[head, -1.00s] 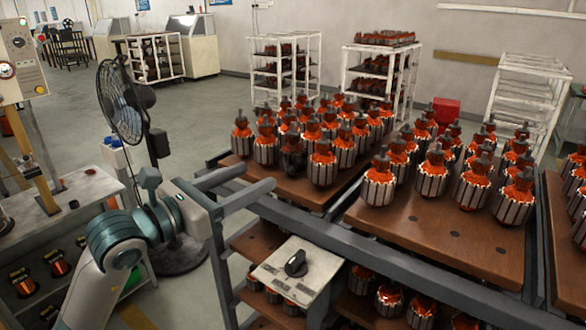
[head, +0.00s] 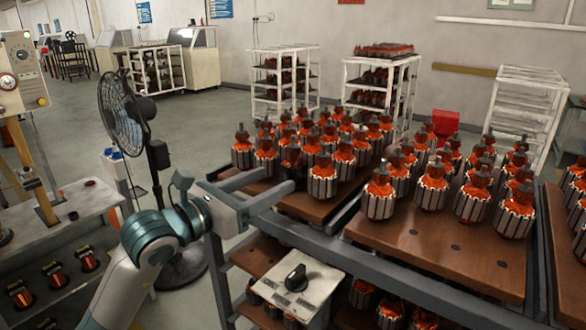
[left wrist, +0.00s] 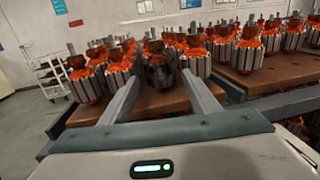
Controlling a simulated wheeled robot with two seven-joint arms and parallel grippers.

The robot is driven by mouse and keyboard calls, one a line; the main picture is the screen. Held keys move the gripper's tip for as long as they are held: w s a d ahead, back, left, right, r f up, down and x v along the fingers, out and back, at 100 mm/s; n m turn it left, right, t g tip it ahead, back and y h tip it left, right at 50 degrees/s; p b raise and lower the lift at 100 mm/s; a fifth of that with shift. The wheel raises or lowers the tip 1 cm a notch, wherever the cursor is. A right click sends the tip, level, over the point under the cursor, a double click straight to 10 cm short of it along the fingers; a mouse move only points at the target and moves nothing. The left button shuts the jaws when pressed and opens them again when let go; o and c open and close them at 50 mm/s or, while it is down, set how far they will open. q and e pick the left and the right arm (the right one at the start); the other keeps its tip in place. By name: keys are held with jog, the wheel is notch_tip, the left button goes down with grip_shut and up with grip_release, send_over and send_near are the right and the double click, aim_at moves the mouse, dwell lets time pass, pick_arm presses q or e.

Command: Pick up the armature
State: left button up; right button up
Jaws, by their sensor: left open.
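Several armatures with orange windings, ribbed grey cores and dark shafts stand upright on brown boards on a rack. One darker, blackish armature (head: 292,160) stands near the front edge of the left board; it also shows in the left wrist view (left wrist: 160,72). An orange armature (head: 322,183) stands right of it. My left gripper (head: 278,181) is open and empty at the board's front left edge. In the left wrist view its fingers (left wrist: 160,77) point at the dark armature, which appears between the tips and beyond them. I see no contact. My right gripper is out of view.
The rack's grey front rail (head: 350,240) runs below my left gripper. A standing fan (head: 125,110) and a workbench (head: 60,215) are at the left. White shelves (head: 285,75) stand behind.

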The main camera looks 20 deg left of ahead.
aim_at(283, 174)
pick_arm(q)
jog(key=shift+w+d+r+p, duration=0.15)
jog(key=shift+w+d+p, duration=0.15)
jog(key=shift+w+p, duration=0.4)
jog(key=p+x, duration=0.1)
jog(key=x, duration=0.1)
jog(key=shift+w+d+p, duration=0.2)
jog(key=shift+w+p, duration=0.1)
jog(key=shift+p, duration=0.05)
jog(key=shift+w+d, duration=0.15)
jog(key=shift+w, duration=0.25)
jog(key=c, duration=1.3)
